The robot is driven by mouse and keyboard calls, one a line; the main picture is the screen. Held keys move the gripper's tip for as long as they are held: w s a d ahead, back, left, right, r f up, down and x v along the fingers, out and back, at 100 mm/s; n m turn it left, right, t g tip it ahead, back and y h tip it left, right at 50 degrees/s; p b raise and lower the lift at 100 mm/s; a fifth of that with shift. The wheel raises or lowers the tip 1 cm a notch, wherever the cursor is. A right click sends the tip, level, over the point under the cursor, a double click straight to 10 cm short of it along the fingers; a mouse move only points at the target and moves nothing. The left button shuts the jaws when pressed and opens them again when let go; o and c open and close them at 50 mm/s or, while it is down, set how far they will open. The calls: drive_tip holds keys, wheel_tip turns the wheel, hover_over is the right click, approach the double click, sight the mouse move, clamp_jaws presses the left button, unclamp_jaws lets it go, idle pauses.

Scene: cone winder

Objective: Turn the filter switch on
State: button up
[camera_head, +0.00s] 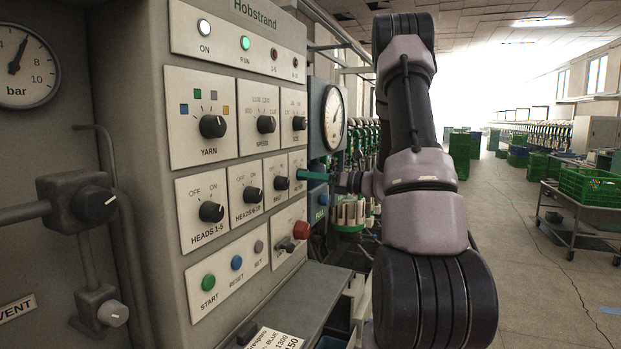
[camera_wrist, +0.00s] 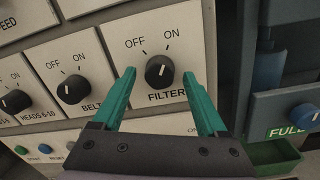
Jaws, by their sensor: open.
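The filter switch (camera_wrist: 160,71) is a round black knob on a light plate marked OFF at upper left, ON at upper right and FILTER below. Its pale pointer mark appears to lean towards OFF. My gripper (camera_wrist: 159,75) is open, with one teal finger on each side of the knob. I see gaps between the fingers and the knob, and nothing is held. In the head view, my gripper (camera_head: 312,175) reaches the panel from the right at the last plate of the knob row, and its fingers hide the filter knob there.
The belt knob (camera_wrist: 74,89) is just left of my left finger. The heads 6-10 knob (camera_wrist: 16,101) is farther left. A red button (camera_head: 301,230) sticks out below. A pressure gauge (camera_head: 333,118) and a blue-grey housing (camera_wrist: 286,110) stand right of the panel.

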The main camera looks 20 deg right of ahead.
drive_tip(key=v, duration=1)
drive_tip(key=shift+s, duration=0.25)
drive_tip(key=shift+d, duration=0.15)
drive_tip(key=s+a+r+n+g+h, duration=0.1)
drive_tip(key=s+a+r+n+g, duration=0.1)
drive_tip(key=s+a+n+g, duration=0.55)
drive_tip(key=s+a+r+n+g+h, duration=0.2)
drive_tip(key=s+a+n, duration=0.35)
drive_tip(key=a, duration=0.45)
drive_tip(key=s+r+n+t+h, duration=0.4)
drive_tip(key=s+n+h, duration=0.4)
drive_tip(key=n, duration=0.5)
drive_tip(key=shift+s+a+r+h, duration=0.3)
drive_tip(key=shift+s+r, duration=0.45)
drive_tip(key=shift+s, duration=0.25)
